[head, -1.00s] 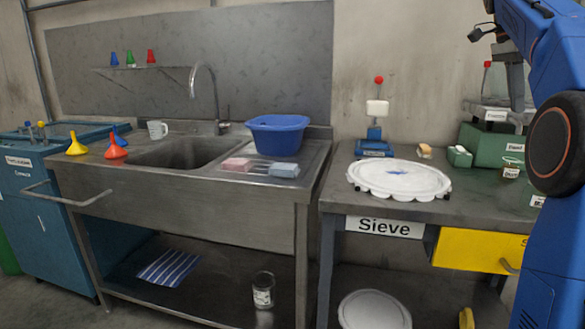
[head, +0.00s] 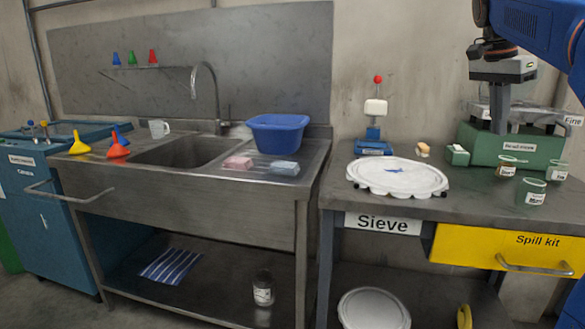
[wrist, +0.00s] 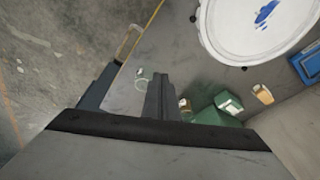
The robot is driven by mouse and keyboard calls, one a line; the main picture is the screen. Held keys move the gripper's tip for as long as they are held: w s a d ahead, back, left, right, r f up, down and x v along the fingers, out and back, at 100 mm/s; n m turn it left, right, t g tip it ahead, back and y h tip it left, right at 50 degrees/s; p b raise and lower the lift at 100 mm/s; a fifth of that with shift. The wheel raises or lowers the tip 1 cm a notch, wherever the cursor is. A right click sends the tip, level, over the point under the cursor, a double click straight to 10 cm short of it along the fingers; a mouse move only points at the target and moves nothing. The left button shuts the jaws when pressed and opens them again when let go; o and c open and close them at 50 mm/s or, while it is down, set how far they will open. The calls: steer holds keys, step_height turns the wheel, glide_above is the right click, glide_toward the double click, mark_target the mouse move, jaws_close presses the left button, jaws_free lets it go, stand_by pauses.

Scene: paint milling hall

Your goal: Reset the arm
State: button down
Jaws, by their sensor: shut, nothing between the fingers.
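My gripper (head: 499,128) hangs from my blue arm at the upper right of the head view. It points down, shut and empty, in front of the green box (head: 512,148) on the right bench. In the wrist view its dark fingers show above the bench top, with the white round sieve (wrist: 258,30) at the upper right. The fingers hold nothing, and I cannot tell whether they touch anything behind them.
The sieve lid (head: 397,178) lies on the bench (head: 465,208). Small glass jars (head: 531,190) stand near the right end. A red-knobbed stand (head: 374,115) is behind. The sink (head: 180,152) and blue basin (head: 277,135) are to the left.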

steer(key=s+a+f+n+t+y, duration=0.1)
steer(key=s+a+f+n, duration=0.4)
steer(key=s+f, duration=0.3)
steer(key=s+a+f+n+t+y, duration=0.1)
steer(key=s+a+f+n, duration=0.4)
steer(key=f, duration=1)
steer(key=s+a+f+n+t+y, duration=0.1)
steer(key=s+a+f+n+t, duration=0.1)
steer(key=s+a+f+n, duration=0.3)
steer(key=s+a+f, duration=0.3)
steer(key=s+f, duration=0.4)
steer(key=s, duration=0.1)
steer(key=shift+a+f, duration=0.3)
steer(key=shift+a, duration=0.05)
